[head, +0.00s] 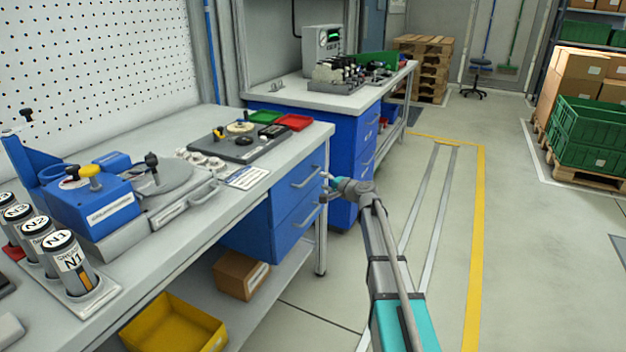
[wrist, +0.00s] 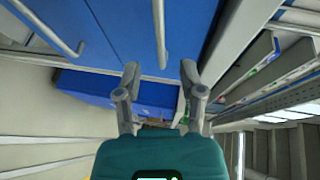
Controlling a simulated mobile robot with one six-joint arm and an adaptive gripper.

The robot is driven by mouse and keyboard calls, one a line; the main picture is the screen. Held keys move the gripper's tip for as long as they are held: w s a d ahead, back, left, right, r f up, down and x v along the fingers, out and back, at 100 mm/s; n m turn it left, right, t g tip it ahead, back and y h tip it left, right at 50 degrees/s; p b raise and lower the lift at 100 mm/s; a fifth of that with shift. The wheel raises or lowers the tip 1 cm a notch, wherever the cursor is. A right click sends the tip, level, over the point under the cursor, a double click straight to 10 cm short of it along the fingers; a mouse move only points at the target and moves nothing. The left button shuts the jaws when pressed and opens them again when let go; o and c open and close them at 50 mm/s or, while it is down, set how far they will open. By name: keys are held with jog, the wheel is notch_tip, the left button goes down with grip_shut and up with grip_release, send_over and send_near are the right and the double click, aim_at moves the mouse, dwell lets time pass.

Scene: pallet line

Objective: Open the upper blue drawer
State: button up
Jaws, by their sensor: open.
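The upper blue drawer (head: 284,185) is in the cabinet under the near workbench and looks closed. Its grey bar handle (head: 307,177) runs across its front. In the wrist view, turned on its side, the upper drawer (wrist: 188,25) is ahead and its handle (wrist: 162,35) stands near the middle. My gripper (head: 325,187) is just right of the drawer front. In the wrist view my gripper (wrist: 160,72) is open and empty, one finger on each side of the handle's line. The fingers look short of the handle; the exact gap is unclear.
The lower drawer (head: 298,222) has its own handle, also in the wrist view (wrist: 52,30). A bench leg (head: 322,245) stands beside the drawers. Another blue cabinet (head: 343,150) is behind. The floor (head: 420,200) to the right is clear.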

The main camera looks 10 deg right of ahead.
aim_at(311, 177)
jog(key=b+x, duration=0.1)
jog(key=x, duration=0.6)
jog(key=shift+w+a+f, duration=0.1)
jog(key=shift+w+a, duration=0.05)
jog(key=shift+w, duration=0.15)
jog(key=shift+c, duration=0.2)
grip_shut()
